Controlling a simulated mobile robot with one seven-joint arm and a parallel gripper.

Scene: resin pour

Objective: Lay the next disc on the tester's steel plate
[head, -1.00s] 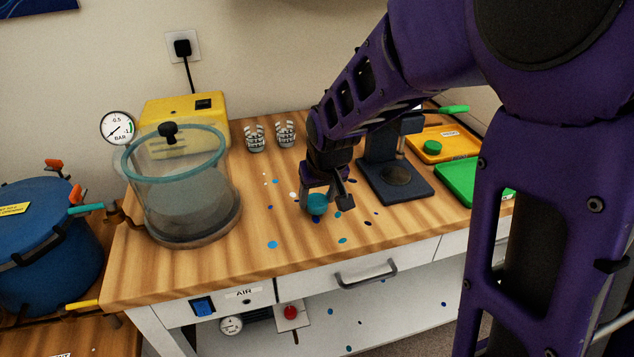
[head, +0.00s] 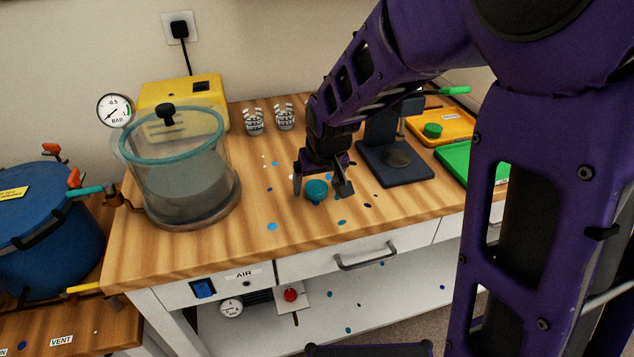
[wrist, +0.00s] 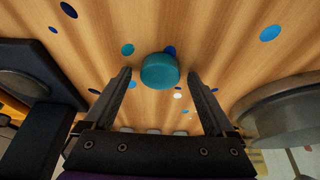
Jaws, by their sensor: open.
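A teal disc (head: 316,189) lies on the wooden bench, apparently thick and round. My gripper (head: 321,188) is open above it, pointing down, with one finger to either side in the head view. In the wrist view the disc (wrist: 159,71) shows between and just beyond the open fingertips (wrist: 159,75), with a gap on each side. The dark tester (head: 390,175) stands to the right, and its round steel plate (head: 398,158) looks bare. My arm hides part of the tester's upper body.
Coloured spots dot the bench around the disc. A glass vacuum chamber (head: 180,180) stands left, with a yellow pump (head: 205,97) behind it. An orange tray (head: 455,122) holding a green disc (head: 432,130) and a green tray (head: 470,160) lie right of the tester.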

